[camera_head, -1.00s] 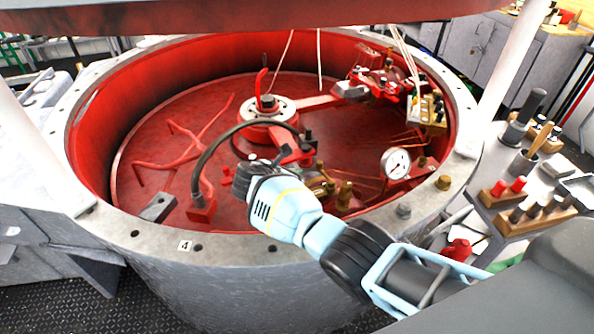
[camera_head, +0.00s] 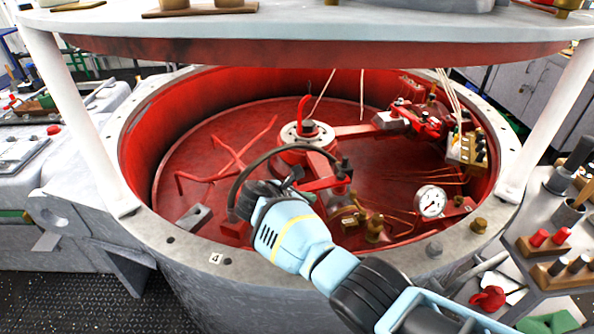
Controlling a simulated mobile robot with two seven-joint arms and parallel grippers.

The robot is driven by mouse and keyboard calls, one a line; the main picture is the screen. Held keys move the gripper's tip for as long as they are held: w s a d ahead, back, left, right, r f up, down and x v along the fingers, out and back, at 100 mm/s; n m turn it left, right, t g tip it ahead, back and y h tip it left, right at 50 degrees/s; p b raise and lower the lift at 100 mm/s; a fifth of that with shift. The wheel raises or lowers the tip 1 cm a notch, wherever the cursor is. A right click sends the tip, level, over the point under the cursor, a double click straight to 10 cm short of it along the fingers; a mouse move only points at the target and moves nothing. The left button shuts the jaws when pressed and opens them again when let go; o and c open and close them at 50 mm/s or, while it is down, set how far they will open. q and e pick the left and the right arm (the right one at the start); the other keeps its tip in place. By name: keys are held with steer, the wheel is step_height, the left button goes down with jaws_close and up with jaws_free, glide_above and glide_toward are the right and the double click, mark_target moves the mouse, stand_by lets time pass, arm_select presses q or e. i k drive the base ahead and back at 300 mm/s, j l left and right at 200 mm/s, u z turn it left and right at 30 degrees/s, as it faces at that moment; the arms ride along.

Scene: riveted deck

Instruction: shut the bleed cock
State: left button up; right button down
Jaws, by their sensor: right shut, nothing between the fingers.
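My right gripper (camera_head: 262,192) reaches over the rim into the red-lined round vessel, its jaws shut and empty. Its pale blue wrist hides part of what lies below. Brass fittings (camera_head: 374,230) sit just right of the wrist, low in the vessel; one of them may belong to the bleed cock, but I cannot tell which part is its handle or how it is turned. A dark curved hose (camera_head: 268,158) arches behind the gripper; I cannot tell whether they touch. My left gripper is out of view.
A white-faced gauge (camera_head: 430,201) stands right of the brass fittings. A central red hub (camera_head: 307,132) carries an arm to a red mechanism (camera_head: 416,122) at the back right. White posts flank the vessel's grey rim (camera_head: 183,254), with a raised lid (camera_head: 300,47) above.

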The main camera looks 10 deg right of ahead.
mark_target(363, 213)
steer(key=k, duration=1)
